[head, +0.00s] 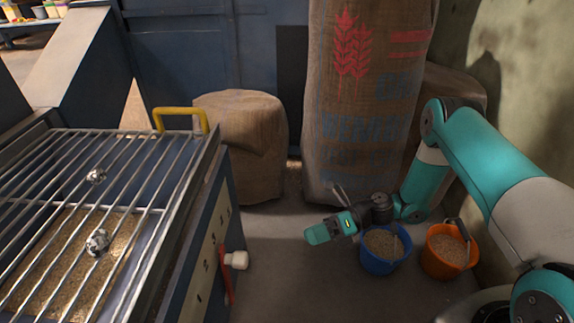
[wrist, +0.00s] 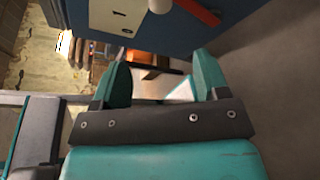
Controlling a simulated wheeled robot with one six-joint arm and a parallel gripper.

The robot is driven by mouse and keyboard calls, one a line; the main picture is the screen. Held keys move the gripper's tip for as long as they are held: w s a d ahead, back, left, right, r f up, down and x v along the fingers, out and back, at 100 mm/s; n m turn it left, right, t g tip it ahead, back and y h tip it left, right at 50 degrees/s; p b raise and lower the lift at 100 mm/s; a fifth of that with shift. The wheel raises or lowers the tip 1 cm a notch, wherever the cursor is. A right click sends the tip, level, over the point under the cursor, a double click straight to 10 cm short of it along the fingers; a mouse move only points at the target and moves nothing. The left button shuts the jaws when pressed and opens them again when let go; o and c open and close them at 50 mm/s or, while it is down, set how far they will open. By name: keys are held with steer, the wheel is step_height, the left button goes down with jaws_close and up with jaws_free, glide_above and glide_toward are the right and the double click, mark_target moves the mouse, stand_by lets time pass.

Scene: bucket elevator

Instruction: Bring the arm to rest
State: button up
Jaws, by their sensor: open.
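My arm, teal and grey, reaches in from the right in the head view. My gripper (head: 316,236) hangs over the floor, right of the grated box and just left of the blue bucket. In the wrist view my gripper (wrist: 163,75) shows two teal fingers spread apart with nothing between them. The gripper is open and empty. It touches nothing that I can see.
A grated hopper (head: 205,165) with a yellow handle (head: 180,112) stands left; a red lever (head: 226,275) with a white knob (head: 238,260) sticks out. A blue bucket (head: 378,266) and an orange bucket (head: 446,270) hold grain. Sacks (head: 365,100) stand behind. Floor between is clear.

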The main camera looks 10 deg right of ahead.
steer(key=s+a+r+n+g+h, duration=0.1)
steer(key=a+r+n+h, duration=0.15)
steer(key=r+n, duration=0.65)
steer(key=s+a+r+n+g+h, duration=0.1)
steer(key=r+n+h, duration=0.3)
steer(key=r+n, duration=0.5)
steer(key=s+d+r+n+t+h, duration=0.3)
steer(key=s+r+n+h, duration=0.2)
steer(key=s+r+n, duration=1.05)
step_height(320, 180, up, 32)
steer(key=n+p, duration=0.1)
steer(key=p, duration=3.2)
steer(key=shift+s+a+f, duration=0.25)
steer(key=shift+s+a, duration=0.05)
steer(key=shift+s, duration=0.15)
steer(key=shift+n, duration=0.25)
steer(key=shift+c, duration=0.5)
